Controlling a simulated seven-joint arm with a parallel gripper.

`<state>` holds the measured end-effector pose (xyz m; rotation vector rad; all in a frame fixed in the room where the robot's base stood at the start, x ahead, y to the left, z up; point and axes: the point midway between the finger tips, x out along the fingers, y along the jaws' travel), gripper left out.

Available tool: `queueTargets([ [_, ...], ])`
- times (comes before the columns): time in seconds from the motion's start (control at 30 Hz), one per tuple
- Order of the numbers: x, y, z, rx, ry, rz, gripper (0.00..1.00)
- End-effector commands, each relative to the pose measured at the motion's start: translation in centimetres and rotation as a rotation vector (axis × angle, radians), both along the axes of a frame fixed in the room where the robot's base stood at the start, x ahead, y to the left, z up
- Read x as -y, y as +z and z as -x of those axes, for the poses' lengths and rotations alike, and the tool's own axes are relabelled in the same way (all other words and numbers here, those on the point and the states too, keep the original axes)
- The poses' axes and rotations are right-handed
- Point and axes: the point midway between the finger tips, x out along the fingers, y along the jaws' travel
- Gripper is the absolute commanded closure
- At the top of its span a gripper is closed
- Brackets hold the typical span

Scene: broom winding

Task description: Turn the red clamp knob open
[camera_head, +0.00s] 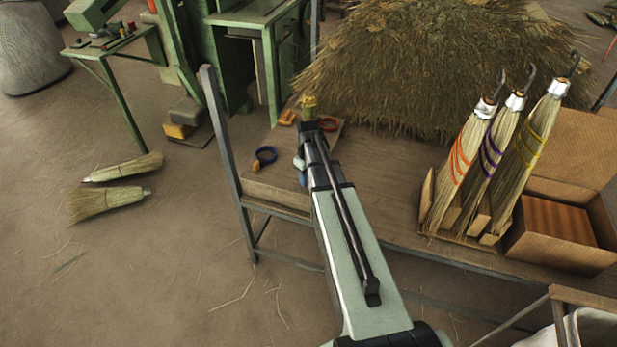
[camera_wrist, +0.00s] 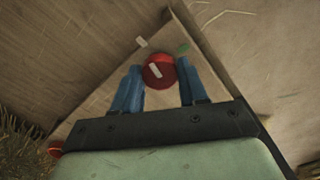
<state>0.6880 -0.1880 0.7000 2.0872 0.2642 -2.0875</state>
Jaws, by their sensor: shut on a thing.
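In the wrist view the red clamp knob (camera_wrist: 158,62) is round, with a white stripe on its face. It sits on a pale wooden board (camera_wrist: 158,22) with a pointed far corner. Near the knob, the board has a white mark (camera_wrist: 142,42) and a small green mark (camera_wrist: 184,47). My gripper (camera_wrist: 158,80) has its two blue fingers on either side of the knob and is shut on it. In the head view my gripper (camera_head: 300,170) is low at the bench's left end; my arm hides the knob there.
Three upright brooms (camera_head: 465,150) and a cardboard box (camera_head: 565,250) stand at the right. A metal post (camera_head: 222,130) rises at the bench's left end.

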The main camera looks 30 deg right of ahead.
Motion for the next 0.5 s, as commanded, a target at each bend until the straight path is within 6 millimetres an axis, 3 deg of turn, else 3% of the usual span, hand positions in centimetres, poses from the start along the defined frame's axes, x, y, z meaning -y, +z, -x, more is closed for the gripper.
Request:
queueTargets([
  [0.5, 0.03, 0.02, -0.01, 0.0, 0.221, 0.0, 0.88],
])
